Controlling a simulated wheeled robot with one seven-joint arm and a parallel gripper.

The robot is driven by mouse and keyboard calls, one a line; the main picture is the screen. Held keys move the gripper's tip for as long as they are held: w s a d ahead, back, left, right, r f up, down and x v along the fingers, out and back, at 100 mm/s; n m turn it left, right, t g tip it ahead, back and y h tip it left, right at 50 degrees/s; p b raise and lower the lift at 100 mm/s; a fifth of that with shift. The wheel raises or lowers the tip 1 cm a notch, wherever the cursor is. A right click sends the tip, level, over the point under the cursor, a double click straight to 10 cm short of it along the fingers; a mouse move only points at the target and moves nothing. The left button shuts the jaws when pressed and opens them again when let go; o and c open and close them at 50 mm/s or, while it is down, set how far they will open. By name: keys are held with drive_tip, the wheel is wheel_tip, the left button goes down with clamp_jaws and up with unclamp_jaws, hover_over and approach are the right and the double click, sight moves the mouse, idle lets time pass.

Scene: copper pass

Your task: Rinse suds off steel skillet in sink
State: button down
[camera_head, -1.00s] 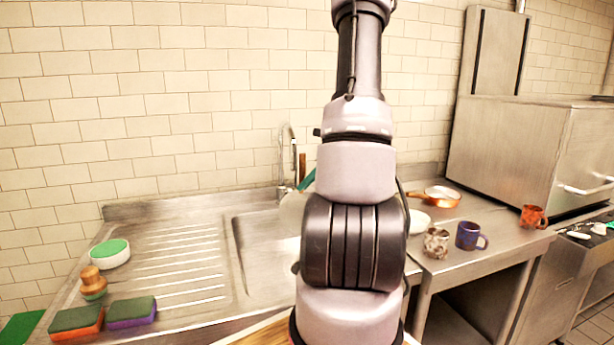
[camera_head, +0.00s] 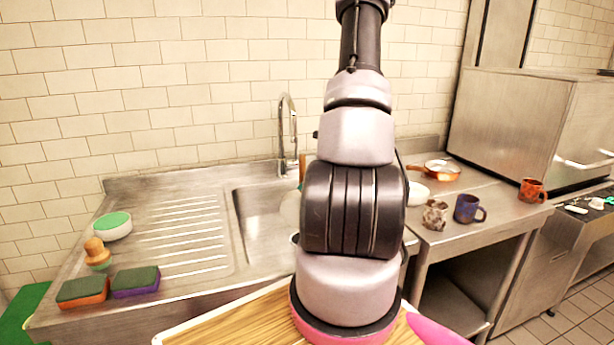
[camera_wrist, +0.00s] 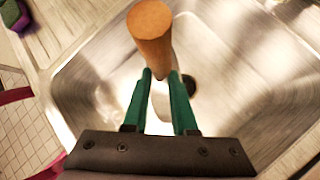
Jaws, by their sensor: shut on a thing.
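My gripper (camera_wrist: 160,98) is over the sink basin (camera_wrist: 88,65) in the wrist view, its green fingers shut on a brown wooden handle (camera_wrist: 150,22). The handle's end points up toward the wrist camera. In the head view, my arm hides the gripper and most of what it holds. A pale rounded edge (camera_head: 290,208), probably the steel skillet's pan, shows beside the arm over the basin (camera_head: 255,218). The pan is mostly hidden, and I cannot make out suds on it. The tap (camera_head: 288,130) stands behind the basin; no water stream is clear.
On the right counter are a copper pan (camera_head: 437,175), mugs (camera_head: 468,209) and a white dish (camera_head: 417,195). A wooden board (camera_head: 235,318) is in front.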

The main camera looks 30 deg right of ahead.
drive_tip(key=shift+f, duration=4.55)
wheel_tip(320, 180, up, 22)
drive_tip(key=shift+f, duration=0.25)
idle(1.4)
drive_tip(key=shift+r, duration=2)
